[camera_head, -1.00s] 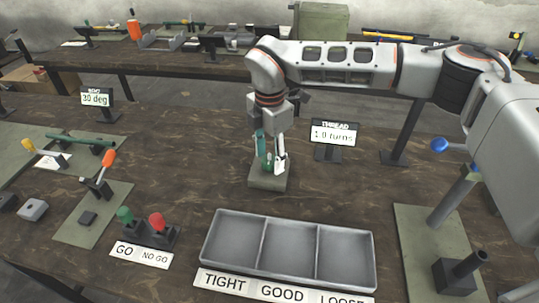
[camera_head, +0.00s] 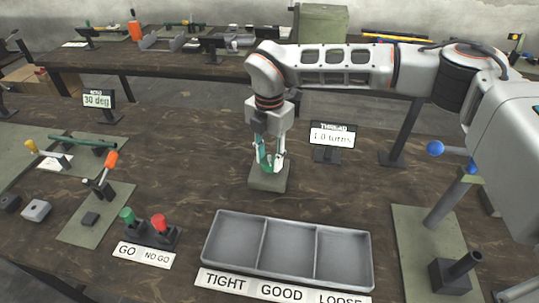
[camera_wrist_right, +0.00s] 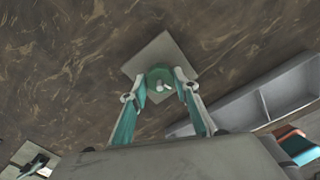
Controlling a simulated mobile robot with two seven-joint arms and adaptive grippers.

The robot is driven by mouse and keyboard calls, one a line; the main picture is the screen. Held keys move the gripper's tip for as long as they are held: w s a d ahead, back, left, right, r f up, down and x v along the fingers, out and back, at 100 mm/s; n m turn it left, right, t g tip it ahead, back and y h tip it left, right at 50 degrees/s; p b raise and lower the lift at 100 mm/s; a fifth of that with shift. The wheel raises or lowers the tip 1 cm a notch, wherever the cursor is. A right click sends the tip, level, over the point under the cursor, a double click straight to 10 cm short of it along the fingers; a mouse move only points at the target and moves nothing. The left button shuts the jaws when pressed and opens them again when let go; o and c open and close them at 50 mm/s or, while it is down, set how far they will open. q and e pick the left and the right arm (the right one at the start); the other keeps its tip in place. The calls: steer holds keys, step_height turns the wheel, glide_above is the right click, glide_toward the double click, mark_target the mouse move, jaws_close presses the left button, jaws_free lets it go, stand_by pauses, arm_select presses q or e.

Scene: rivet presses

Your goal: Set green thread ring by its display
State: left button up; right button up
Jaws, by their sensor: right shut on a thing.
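The green thread ring (camera_wrist_right: 160,84) sits over a small grey-green base block (camera_head: 267,182) in the middle of the bench. My right gripper (camera_head: 269,166) points straight down over this block and is shut on the ring. The right wrist view shows its two fingers on either side of the ring, with a light pin tip in the ring's middle. The THREAD display (camera_head: 333,136) stands just right of the block and reads about 1.0 turns. My left gripper is not in view.
A grey three-part tray (camera_head: 262,250) with TIGHT, GOOD and LOOSE labels lies in front. A BEND display (camera_head: 98,100) reads 30 deg at the left. A press with a blue knob (camera_head: 436,149) stands at the right.

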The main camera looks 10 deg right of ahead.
steer(key=n+p, duration=0.1)
steer(key=n, duration=0.2)
steer(key=shift+r+n, duration=0.1)
steer(key=shift+n, duration=0.3)
steer(key=n, duration=0.3)
steer(key=shift+n+p, duration=0.3)
steer(key=n, duration=0.4)
steer(key=shift+n+p, duration=0.3)
steer(key=shift+p, duration=0.05)
steer(key=n, duration=0.4)
steer(key=shift+n+p, duration=0.3)
steer(key=shift+p, duration=0.05)
steer(key=n+p, duration=0.1)
steer(key=n, duration=0.4)
steer(key=n+p, duration=0.1)
steer(key=n, duration=0.4)
steer(key=shift+n, duration=1.2)
steer(key=shift+n+p, duration=0.3)
steer(key=shift+n, duration=1.1)
